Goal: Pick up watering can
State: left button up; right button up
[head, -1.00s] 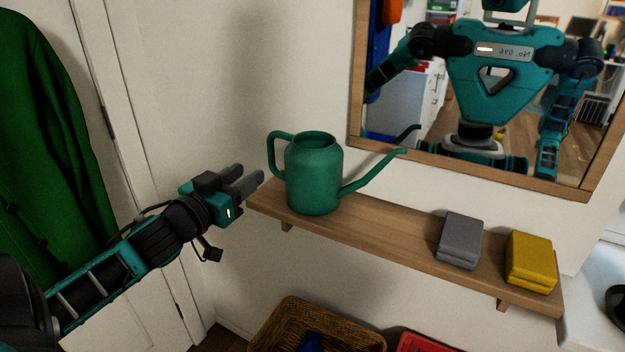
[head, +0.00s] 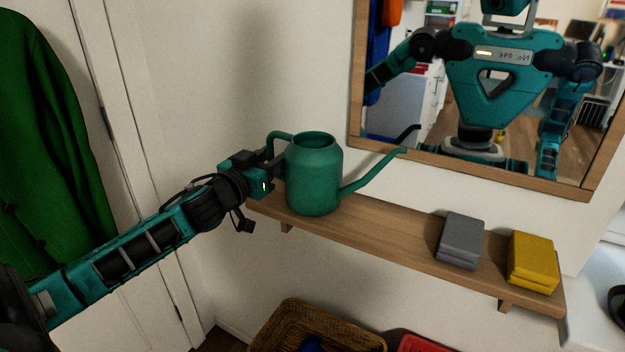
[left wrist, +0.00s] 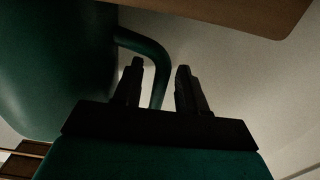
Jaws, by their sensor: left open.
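The green watering can (head: 313,178) stands upright on the left part of the wooden shelf (head: 385,240). Its spout points right and its handle (head: 279,136) is on the left. My left gripper (head: 274,160) is at the handle side of the can, with its fingertips partly hidden against the handle and body. In the left wrist view, the can's body (left wrist: 50,60) fills the left side. The handle (left wrist: 158,62) passes between the two spread fingers (left wrist: 160,85), which are open. My right gripper is not directly in view.
A grey stack (head: 461,241) and a yellow stack (head: 532,262) lie on the right of the shelf. A mirror (head: 480,170) hangs behind the shelf. A wicker basket (head: 285,325) and a red container (head: 425,343) are below. A green coat (head: 50,150) hangs at left.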

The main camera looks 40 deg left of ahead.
pick_arm(q)
grip_shut()
dwell(0.4)
dwell(1.0)
jog(key=shift+w+r, duration=0.1)
jog(key=shift+r, duration=0.15)
